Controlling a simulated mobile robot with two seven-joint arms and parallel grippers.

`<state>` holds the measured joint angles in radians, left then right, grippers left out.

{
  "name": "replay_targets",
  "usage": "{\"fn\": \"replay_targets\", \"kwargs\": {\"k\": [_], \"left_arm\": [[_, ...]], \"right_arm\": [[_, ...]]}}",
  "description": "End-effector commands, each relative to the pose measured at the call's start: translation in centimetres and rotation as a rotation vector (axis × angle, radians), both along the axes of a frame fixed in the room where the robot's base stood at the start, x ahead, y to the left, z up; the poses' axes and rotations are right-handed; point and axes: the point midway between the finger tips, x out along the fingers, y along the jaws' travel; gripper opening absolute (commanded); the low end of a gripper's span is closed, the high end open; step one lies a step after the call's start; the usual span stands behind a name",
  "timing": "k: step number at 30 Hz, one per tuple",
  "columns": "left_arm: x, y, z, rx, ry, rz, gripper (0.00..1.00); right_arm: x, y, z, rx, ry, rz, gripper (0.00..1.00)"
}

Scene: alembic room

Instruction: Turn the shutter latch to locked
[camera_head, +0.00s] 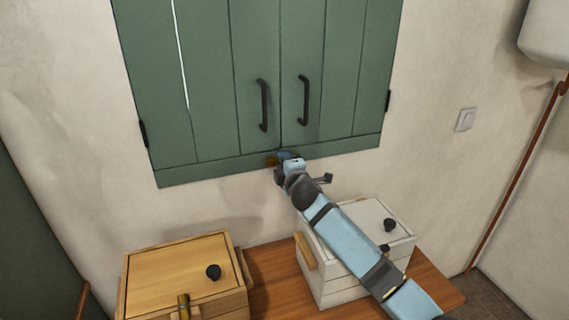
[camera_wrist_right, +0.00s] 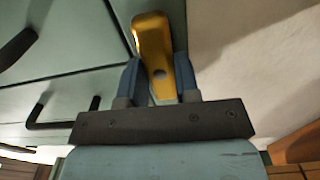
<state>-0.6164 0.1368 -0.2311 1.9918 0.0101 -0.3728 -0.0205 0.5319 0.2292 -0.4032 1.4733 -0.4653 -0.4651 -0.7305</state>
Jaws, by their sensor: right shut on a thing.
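The green shutters (camera_head: 220,90) are closed on the wall, with two dark upright handles, the left handle (camera_head: 263,105) and the right handle (camera_head: 303,100). The yellow shutter latch (camera_wrist_right: 153,42) sits at the bottom edge near the middle seam. In the head view only a small part of the latch (camera_head: 271,161) shows; my gripper hides the rest. My right gripper (camera_head: 284,158) is at the latch, and in the wrist view its two blue fingers (camera_wrist_right: 158,82) are shut on it, one on each side. My left gripper is not in view.
A wooden box (camera_head: 175,268) with a black knob stands at the left on the brown table (camera_head: 272,290). A white box (camera_head: 345,222) with a black knob stands below my right arm.

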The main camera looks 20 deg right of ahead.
Motion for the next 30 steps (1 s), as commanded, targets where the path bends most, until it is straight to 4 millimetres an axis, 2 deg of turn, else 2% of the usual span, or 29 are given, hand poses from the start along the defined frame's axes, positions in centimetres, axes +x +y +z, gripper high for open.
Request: {"fn": "replay_targets", "kwargs": {"k": [8, 30], "left_arm": [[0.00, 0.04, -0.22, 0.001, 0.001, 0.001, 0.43], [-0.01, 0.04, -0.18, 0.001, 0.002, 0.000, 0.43]], "right_arm": [[-0.02, 0.07, -0.10, 0.142, 0.006, 0.000, 0.06], [-0.01, 0.05, 0.03, 0.833, 0.029, 0.000, 0.06]]}}
